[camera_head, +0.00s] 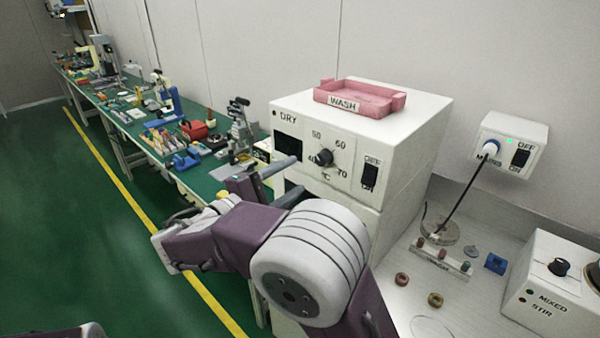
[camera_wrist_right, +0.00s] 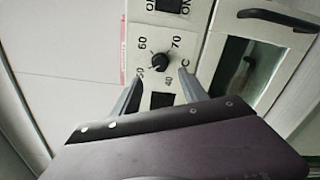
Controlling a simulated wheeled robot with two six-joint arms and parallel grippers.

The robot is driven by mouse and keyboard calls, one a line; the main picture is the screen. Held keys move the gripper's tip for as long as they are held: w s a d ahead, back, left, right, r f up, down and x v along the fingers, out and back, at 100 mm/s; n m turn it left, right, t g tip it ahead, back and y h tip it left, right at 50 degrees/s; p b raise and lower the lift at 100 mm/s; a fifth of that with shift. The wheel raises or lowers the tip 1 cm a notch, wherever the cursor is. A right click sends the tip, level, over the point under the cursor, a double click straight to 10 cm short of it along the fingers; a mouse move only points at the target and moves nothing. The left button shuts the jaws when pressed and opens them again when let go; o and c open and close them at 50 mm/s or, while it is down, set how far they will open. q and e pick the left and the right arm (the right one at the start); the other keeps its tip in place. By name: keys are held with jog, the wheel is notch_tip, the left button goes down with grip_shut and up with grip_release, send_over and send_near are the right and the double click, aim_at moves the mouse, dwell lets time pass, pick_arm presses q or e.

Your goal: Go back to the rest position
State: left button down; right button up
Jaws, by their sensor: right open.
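My right arm comes in from the bottom of the head view and bends left in front of the white dryer (camera_head: 335,130). My right gripper (camera_head: 268,165) is partly hidden by the arm, close to the dryer's front. In the right wrist view the gripper (camera_wrist_right: 160,88) is open. Nothing shows between its two grey fingers. Beyond them are the dryer's temperature dial (camera_wrist_right: 160,62) and its dark window and handle (camera_wrist_right: 278,18). Whether the fingers touch the dryer is unclear. My left gripper is not in view.
A pink WASH tray (camera_head: 360,98) sits on top of the dryer. A long green bench (camera_head: 215,172) with many tools runs off at left. At right, a white counter holds small rings, a blue block (camera_head: 496,263) and a stirrer box (camera_head: 555,290). The green floor at left is clear.

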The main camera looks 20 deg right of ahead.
dwell(0.3)
jog(key=s+d+f+g+y+p, duration=0.2)
jog(key=s+d+f+g+y, duration=0.1)
jog(key=f, duration=0.3)
jog(key=s+d+f+g+y+p, duration=0.1)
jog(key=s+d+f+g+y, duration=0.2)
jog(key=f, duration=0.4)
jog(key=s+a+f+m+y+p, duration=0.4)
jog(key=s+a+f+m+y, duration=0.4)
jog(key=s+f+m+y, duration=0.1)
jog(key=shift+a+f+y, duration=0.35)
jog(key=shift+f+y, duration=0.05)
jog(key=shift+y, duration=0.5)
